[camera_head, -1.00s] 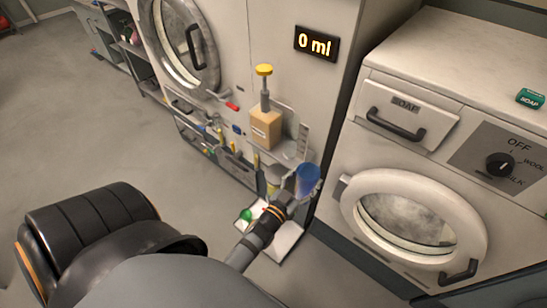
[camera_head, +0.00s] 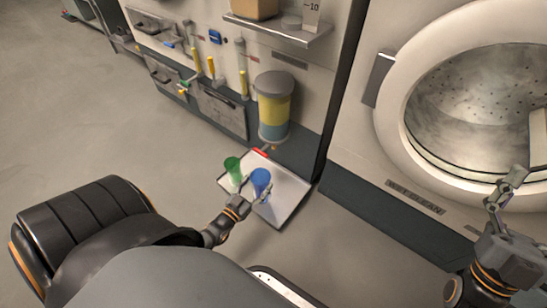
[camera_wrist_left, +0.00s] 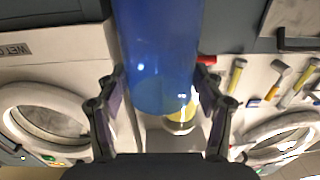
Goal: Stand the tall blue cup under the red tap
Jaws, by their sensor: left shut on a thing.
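The tall blue cup (camera_head: 261,179) is upright at the white tray (camera_head: 290,196), beside a green cup (camera_head: 234,168). My left gripper (camera_head: 254,195) is shut on the blue cup, which also fills the middle of the left wrist view (camera_wrist_left: 157,45) between the fingers (camera_wrist_left: 158,82). I cannot tell whether the cup's base touches the tray. The red tap (camera_head: 261,153) shows at the tray's back edge, just behind the blue cup and below a tank of yellow and blue liquid (camera_head: 274,105). My right gripper (camera_head: 505,190) is in front of the washer door; its jaws are unclear.
A washer with a round door (camera_head: 390,110) stands at the right. A shelf (camera_head: 280,30) bearing a box juts out above the tank. Tools with yellow handles (camera_head: 210,67) hang on the panel at the left. The floor left of the tray is clear.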

